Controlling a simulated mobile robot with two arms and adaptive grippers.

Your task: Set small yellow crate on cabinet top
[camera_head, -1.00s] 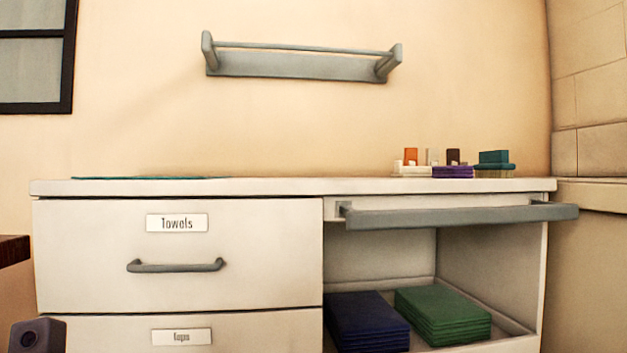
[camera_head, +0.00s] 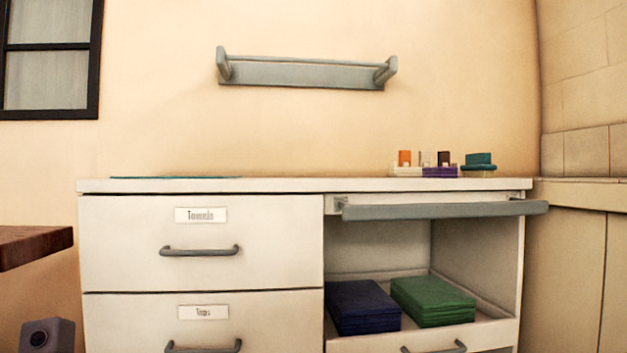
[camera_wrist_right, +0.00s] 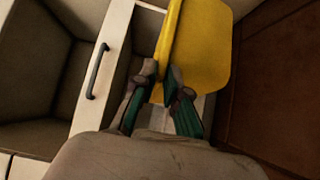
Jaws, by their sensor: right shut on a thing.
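The small yellow crate (camera_wrist_right: 203,45) is in the right wrist view, at upper centre right, partly cut off by the top edge. My right gripper (camera_wrist_right: 160,80) is shut on the crate's near rim wall, with one finger on each side. The crate is not in the head view. The white cabinet top (camera_head: 300,185) spans the middle of the head view. My left gripper is not in view.
On the top, a teal mat (camera_head: 175,177) lies at left and a tray (camera_head: 407,170) with small items stands at right beside a teal-lidded container (camera_head: 479,165). The stretch between is clear. Folded blue (camera_head: 362,307) and green towels (camera_head: 432,300) lie below. A brown wooden edge (camera_head: 38,246) is at left.

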